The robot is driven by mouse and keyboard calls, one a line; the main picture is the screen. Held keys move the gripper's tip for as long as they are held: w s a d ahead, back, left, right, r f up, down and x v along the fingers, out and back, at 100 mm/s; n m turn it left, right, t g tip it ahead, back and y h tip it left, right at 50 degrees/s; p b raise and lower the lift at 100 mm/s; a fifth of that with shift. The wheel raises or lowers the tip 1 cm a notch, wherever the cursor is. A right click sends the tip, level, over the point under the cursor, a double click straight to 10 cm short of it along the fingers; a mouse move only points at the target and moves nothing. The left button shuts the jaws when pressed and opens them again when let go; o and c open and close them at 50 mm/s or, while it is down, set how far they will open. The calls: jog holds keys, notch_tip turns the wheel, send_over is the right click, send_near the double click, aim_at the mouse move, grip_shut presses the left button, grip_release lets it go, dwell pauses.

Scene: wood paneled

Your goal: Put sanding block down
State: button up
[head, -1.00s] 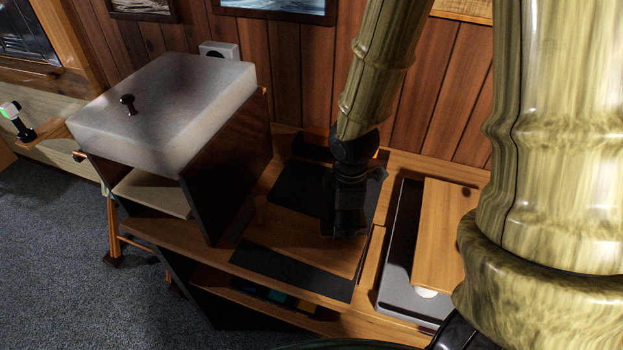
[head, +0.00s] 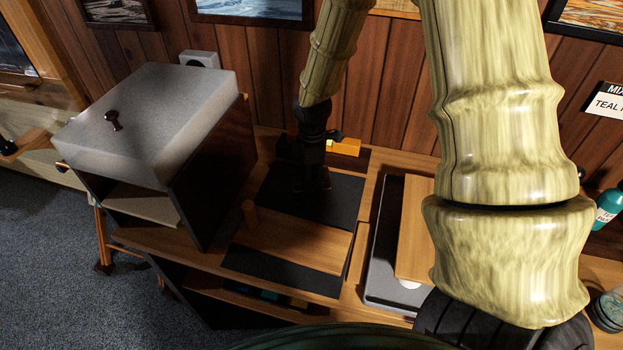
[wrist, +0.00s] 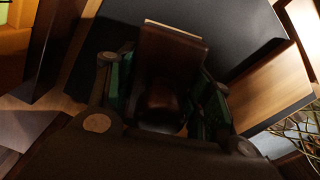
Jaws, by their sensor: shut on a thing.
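My gripper (head: 312,188) points down over the back part of a black mat (head: 338,200) on the wooden bench. In the wrist view my gripper (wrist: 165,105) has its green-lined fingers on both sides of a dark brown block with a lighter top edge, which I take as the sanding block (wrist: 172,48). The fingers are shut on it. In the head view the block is lost in the dark around the fingertips, so I cannot tell whether it touches the mat.
A wooden board (head: 300,243) lies across the mat in front of my gripper. A grey-topped box (head: 150,125) stands at left. A grey tray (head: 379,270) with a wooden panel (head: 413,235) is at right. An orange-yellow thing (head: 345,146) lies behind my gripper.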

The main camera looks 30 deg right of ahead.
jog(key=shift+w+d, duration=0.15)
jog(key=shift+w, duration=0.2)
jog(key=shift+f+p, duration=0.75)
jog(key=shift+f, duration=1)
jog(key=shift+f, duration=0.2)
jog(key=o, duration=1.3)
jog(key=shift+o, duration=0.2)
jog(key=shift+r, duration=0.15)
jog(key=shift+r+b, duration=1.5)
jog(key=shift+r, duration=4.55)
